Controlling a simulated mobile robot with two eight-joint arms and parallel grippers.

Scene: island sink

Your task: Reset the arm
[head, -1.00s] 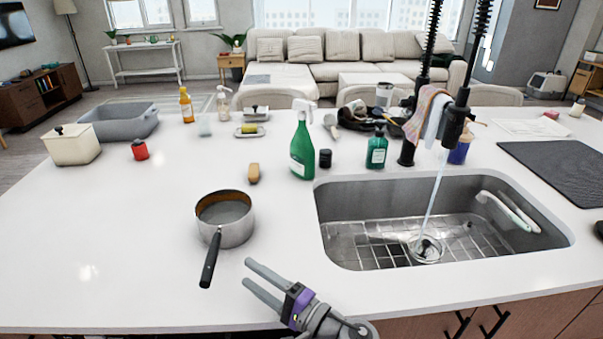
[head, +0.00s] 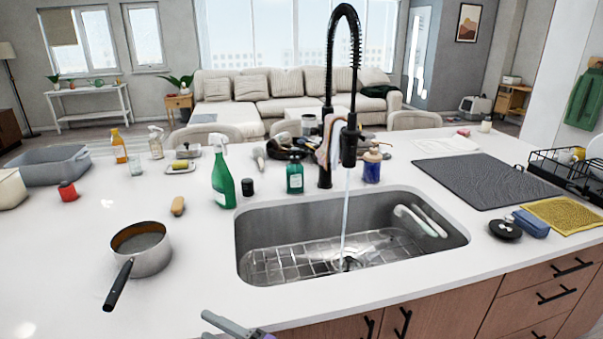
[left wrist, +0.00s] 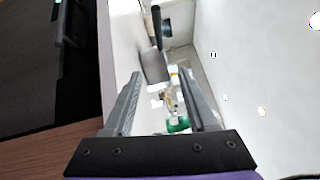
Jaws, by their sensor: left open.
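My left gripper (head: 232,326) shows at the bottom edge of the head view, near the counter's front edge, left of the sink. Only part of it is in frame. In the left wrist view its two fingers (left wrist: 165,108) stand apart with nothing between them. A saucepan (head: 141,250) with a black handle stands on the counter left of the sink, apart from the gripper. The pan also shows beyond the fingers in the left wrist view (left wrist: 155,68). My right gripper is not in view.
Water runs from the black tap (head: 346,150) into the sink (head: 455,236). A green spray bottle (head: 222,183), a brush (head: 178,206) and a green soap bottle (head: 295,178) stand or lie behind the pan and sink. A dark mat (head: 480,182) lies at right. The front left counter is clear.

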